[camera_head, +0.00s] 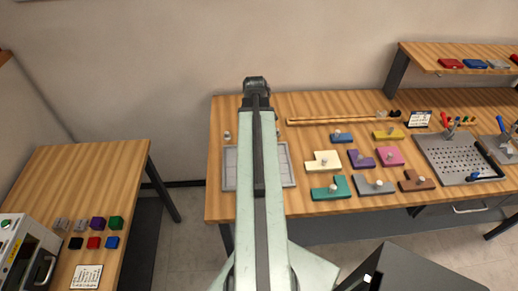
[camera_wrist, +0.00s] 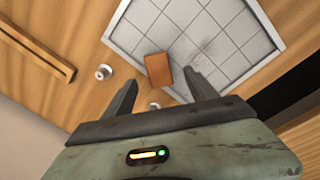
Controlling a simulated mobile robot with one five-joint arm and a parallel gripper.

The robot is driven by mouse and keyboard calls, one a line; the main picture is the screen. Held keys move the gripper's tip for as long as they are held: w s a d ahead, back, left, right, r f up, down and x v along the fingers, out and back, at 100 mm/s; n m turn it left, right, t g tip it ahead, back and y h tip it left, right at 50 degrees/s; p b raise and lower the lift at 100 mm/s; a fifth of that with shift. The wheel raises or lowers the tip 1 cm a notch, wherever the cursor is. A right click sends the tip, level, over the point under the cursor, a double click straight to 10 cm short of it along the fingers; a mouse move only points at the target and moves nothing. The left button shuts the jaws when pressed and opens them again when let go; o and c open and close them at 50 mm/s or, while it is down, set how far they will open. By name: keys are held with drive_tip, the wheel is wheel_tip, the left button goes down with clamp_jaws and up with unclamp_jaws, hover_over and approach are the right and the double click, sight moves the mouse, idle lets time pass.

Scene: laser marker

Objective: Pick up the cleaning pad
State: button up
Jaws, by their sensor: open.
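The cleaning pad is likely the small brown-orange block (camera_wrist: 158,69) in the wrist view, lying at the edge of a white tiled board with dark smudges (camera_wrist: 215,47). My gripper (camera_wrist: 159,79) is open, with one finger on each side of the block in the picture. I see no contact, and the height gap is hard to judge. In the head view my arm stretches over the tiled board (camera_head: 230,168) and hides its middle, and the block does not show. My gripper end (camera_head: 256,85) is seen from behind there.
A small metal knob (camera_wrist: 103,72) stands beside the board. Coloured knobbed pieces, such as a teal one (camera_head: 331,188), lie to the right on the table. A perforated metal plate (camera_head: 455,155) is farther right. A side table (camera_head: 95,165) with small cubes stands at left.

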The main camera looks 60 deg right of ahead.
drive_tip(key=f+b, duration=0.1)
drive_tip(key=f, duration=0.1)
drive_tip(key=f+b, duration=0.4)
drive_tip(key=shift+d+f, duration=0.25)
drive_tip(key=shift+d, duration=0.1)
drive_tip(key=shift+r, duration=0.2)
clamp_jaws()
wheel_tip(320, 180, up, 10)
drive_tip(key=p, duration=1)
